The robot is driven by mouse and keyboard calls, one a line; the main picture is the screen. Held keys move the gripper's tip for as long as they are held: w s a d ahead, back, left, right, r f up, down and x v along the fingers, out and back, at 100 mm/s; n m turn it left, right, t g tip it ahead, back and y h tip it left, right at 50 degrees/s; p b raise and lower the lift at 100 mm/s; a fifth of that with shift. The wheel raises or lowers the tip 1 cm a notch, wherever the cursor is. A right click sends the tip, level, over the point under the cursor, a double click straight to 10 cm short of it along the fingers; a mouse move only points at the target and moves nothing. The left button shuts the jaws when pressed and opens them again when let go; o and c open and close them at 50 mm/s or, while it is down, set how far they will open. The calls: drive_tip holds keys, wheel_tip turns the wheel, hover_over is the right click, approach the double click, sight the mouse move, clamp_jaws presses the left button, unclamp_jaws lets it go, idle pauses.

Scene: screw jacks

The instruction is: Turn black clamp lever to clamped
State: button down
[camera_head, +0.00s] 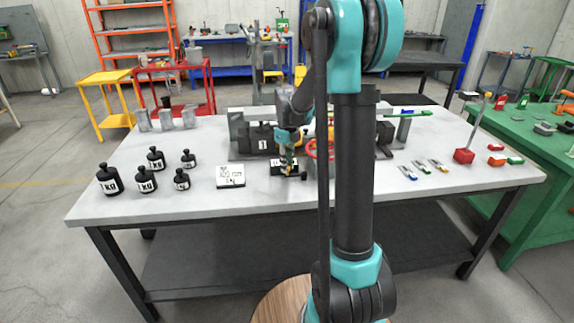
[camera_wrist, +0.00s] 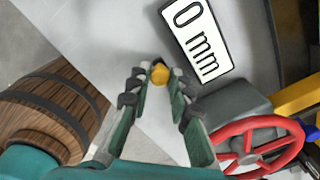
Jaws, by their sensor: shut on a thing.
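My gripper (camera_head: 288,163) is low over the table, just left of the red handwheel (camera_head: 320,150). In the wrist view my gripper (camera_wrist: 157,85) has its fingertips closed around a small yellow-orange round knob (camera_wrist: 160,74). Most of the knob's underside is hidden by the fingers. I cannot tell whether this knob belongs to the black clamp lever; no black lever shows clearly. The red handwheel (camera_wrist: 258,148) is at the lower right of the wrist view, apart from the fingers. A white plate reading "0 mm" (camera_wrist: 197,40) is above them.
A white card (camera_head: 230,176) lies left of my gripper. Several black weights (camera_head: 109,180) stand further left on the grey table (camera_head: 110,212). The table's front left is clear.

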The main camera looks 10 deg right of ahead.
drive_tip(key=c, duration=1.4)
unclamp_jaws()
drive_tip(key=shift+o, duration=0.2)
wheel_tip(320, 180, up, 12)
drive_tip(key=s+f+n+t, duration=0.1)
drive_tip(key=s+f+n, duration=0.4)
drive_tip(key=s+n, duration=0.3)
drive_tip(key=s+d+f+n+t, duration=0.1)
drive_tip(key=s+f+n, duration=0.5)
drive_tip(key=s+n, duration=0.3)
drive_tip(key=s+d+f+n+t, duration=0.1)
drive_tip(key=s+f+n+t, duration=0.1)
drive_tip(key=s+f+n, duration=0.3)
drive_tip(key=s+n, duration=0.3)
drive_tip(key=n, duration=0.3)
drive_tip(key=shift+s+f, duration=0.35)
drive_tip(key=shift+s, duration=0.05)
